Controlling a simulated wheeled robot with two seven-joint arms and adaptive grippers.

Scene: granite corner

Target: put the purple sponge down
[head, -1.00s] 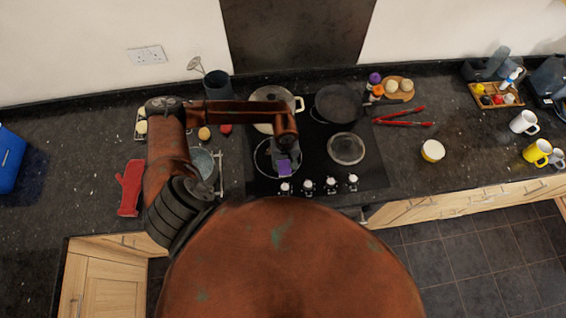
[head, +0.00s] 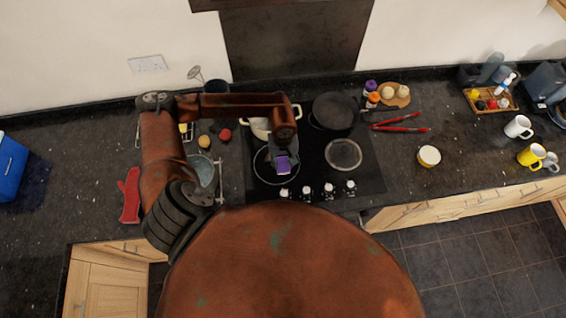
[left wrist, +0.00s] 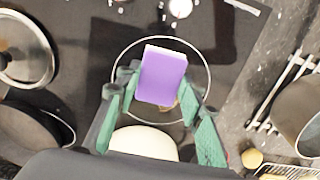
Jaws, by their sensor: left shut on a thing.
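The purple sponge (head: 283,166) is in my left gripper (head: 283,157), above the front left of the black hob (head: 312,180). In the left wrist view, the sponge (left wrist: 162,78), purple with a pale edge, sits between the green fingers of my left gripper (left wrist: 158,92), which are shut on it. A thin pale ring on the hob surrounds it in that view. I cannot tell how high the sponge is above the hob. My right gripper is not in view.
A cream pot (head: 260,128) stands behind the sponge, and a dark pan (head: 334,110) behind to the right. A glass lid (head: 343,154) lies to the right. Red tongs (head: 400,125) lie right of the hob. A red mitt (head: 130,195) lies at left. Counter right of the hob has free room.

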